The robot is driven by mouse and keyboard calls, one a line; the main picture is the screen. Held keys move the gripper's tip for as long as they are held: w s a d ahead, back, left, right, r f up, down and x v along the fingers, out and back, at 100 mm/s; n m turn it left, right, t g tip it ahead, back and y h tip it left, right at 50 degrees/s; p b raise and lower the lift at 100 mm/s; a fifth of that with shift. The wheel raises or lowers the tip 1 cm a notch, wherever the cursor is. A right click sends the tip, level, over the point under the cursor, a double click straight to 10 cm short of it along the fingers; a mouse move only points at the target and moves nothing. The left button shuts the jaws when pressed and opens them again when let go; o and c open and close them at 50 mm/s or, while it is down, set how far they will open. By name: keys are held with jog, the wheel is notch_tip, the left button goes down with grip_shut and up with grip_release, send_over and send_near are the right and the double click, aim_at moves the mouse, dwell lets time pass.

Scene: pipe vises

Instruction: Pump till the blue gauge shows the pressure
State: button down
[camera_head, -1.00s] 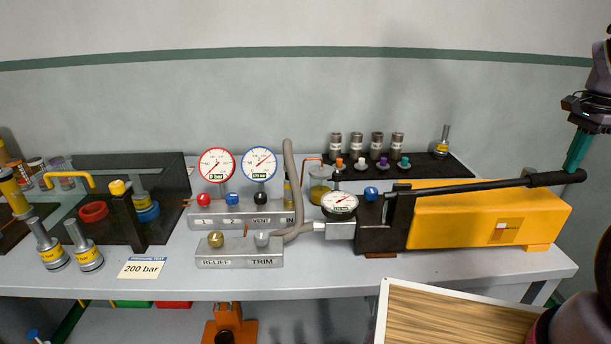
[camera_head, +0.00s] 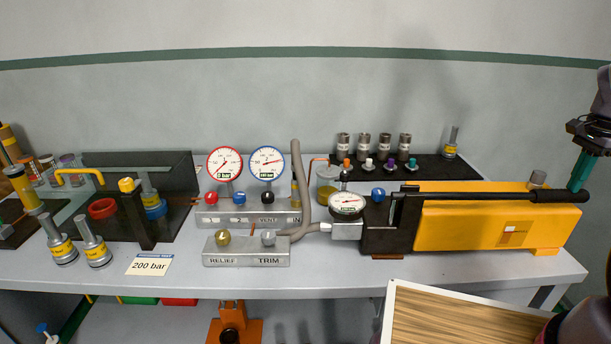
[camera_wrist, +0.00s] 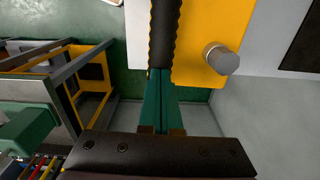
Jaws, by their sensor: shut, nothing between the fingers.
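The blue-rimmed gauge (camera_head: 267,163) stands on the grey valve block, its needle pointing right and slightly up; its small digital figure is too small to read surely. A card (camera_head: 149,265) on the bench reads 200 bar. The yellow hand pump (camera_head: 470,225) lies at the right with its long black lever (camera_head: 460,195) nearly level. My gripper (camera_head: 575,187) is shut and empty, its teal fingertips at the top of the lever's grip near the right end. In the wrist view the shut fingertips (camera_wrist: 160,72) meet the ribbed black grip (camera_wrist: 165,35).
The red-rimmed gauge (camera_head: 225,163) reads 0 bar. A round dial (camera_head: 347,203) sits by the pump head. The relief and trim block (camera_head: 246,251) stands in front of the valve block (camera_head: 240,215). A wood-topped surface (camera_head: 460,318) is at the lower right.

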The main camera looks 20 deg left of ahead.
jog(key=r, duration=0.6)
jog(key=shift+s+a+r, duration=0.1)
jog(key=shift+a+r, duration=0.25)
jog(key=shift+r, duration=0.05)
notch_tip(320, 180, up, 8)
jog(key=a, duration=0.2)
jog(key=shift+s, duration=0.35)
jog(key=shift+f, duration=0.3)
jog(key=shift+a+r, duration=0.1)
jog(key=shift+r, duration=0.4)
dwell(0.7)
jog(key=shift+r, duration=0.1)
